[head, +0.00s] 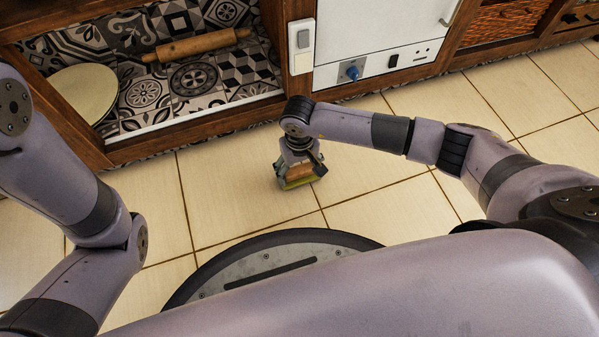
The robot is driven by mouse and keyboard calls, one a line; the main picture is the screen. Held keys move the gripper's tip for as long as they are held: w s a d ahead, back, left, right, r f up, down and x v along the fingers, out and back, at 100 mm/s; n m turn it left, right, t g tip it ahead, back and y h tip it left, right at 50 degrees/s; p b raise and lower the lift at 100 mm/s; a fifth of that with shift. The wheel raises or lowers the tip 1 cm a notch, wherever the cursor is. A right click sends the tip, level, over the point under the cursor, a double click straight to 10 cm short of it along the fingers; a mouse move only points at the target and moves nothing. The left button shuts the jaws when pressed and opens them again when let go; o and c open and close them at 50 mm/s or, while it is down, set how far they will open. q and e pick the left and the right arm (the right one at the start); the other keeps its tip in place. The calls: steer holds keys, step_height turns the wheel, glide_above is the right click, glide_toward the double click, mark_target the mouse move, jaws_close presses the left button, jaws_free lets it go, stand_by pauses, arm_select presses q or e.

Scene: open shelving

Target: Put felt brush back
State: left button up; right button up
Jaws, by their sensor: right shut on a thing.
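My right gripper (299,165) hangs at the picture's middle, in front of the wooden shelf unit, pointing down over the tiled floor. It is shut on the felt brush (297,184), a small block with a brown upper part and a yellow-green lower edge. The gripper's fingers hide part of the brush. Whether the brush touches the floor I cannot tell. My left arm comes in at the left, but its gripper is out of the picture.
The open shelf (240,104) with patterned tiles is at the upper left. A rolling pin (197,46) and a pale round board (82,95) lie on it. A white appliance (375,45) with a blue knob stands to the right. The floor (390,215) around is clear.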

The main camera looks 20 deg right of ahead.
mark_target(300, 169)
steer(key=shift+f, duration=0.2)
steer(key=shift+f, duration=0.1)
steer(key=o, duration=0.6)
steer(key=shift+f, duration=0.1)
steer(key=shift+c, duration=0.2)
steer(key=o, duration=0.5)
step_height(300, 169, up, 12)
steer(key=p, duration=0.8)
steer(key=shift+r+p, duration=0.2)
steer(key=shift+p, duration=0.2)
